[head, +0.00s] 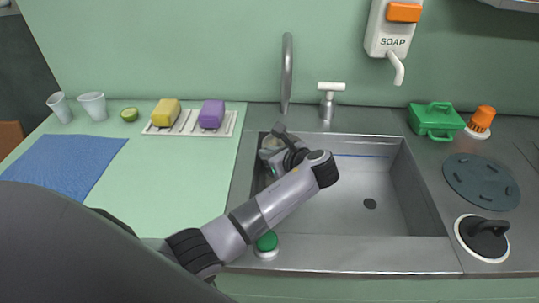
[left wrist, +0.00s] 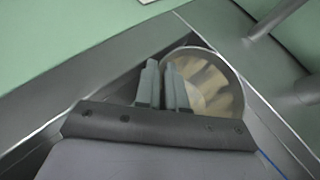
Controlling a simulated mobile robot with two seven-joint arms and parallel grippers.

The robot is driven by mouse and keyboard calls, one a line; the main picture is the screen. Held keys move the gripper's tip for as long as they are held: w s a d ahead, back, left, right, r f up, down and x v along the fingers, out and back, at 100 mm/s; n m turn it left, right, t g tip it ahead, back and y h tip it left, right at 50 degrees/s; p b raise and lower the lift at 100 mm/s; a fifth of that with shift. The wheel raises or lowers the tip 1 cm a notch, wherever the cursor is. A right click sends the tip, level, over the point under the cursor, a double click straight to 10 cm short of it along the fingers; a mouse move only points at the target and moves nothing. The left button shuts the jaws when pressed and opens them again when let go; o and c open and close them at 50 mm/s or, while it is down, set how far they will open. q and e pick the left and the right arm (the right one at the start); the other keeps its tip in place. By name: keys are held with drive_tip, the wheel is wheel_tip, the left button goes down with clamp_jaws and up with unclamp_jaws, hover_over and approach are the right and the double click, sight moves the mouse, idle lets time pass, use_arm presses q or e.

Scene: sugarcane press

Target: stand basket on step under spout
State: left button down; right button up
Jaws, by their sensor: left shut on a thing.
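The basket (left wrist: 212,72) shows in the left wrist view as a round, grey-rimmed bowl with pale, wedge-like marks inside. In the head view only a pale part of it (head: 270,143) shows beside my gripper, at the back left corner of the sink. My left gripper (left wrist: 163,78) is shut on the basket's near rim; in the head view the gripper (head: 275,157) is partly hidden by its own wrist. The tall metal spout (head: 287,70) rises behind the sink, near that corner. The step cannot be made out clearly behind my arm. My right gripper is out of view.
The sink (head: 345,205) is open and bare to the right of my arm. A tap handle (head: 330,100) stands behind it. A green button (head: 267,241) sits at the front left rim, close to my forearm. A soap dispenser (head: 388,28) hangs on the wall.

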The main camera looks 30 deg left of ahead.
use_arm(q)
drive_tip(key=c, duration=1.5)
unclamp_jaws()
drive_tip(key=p+v, duration=0.1)
drive_tip(key=v, duration=1.1)
drive_tip(key=shift+r, duration=0.2)
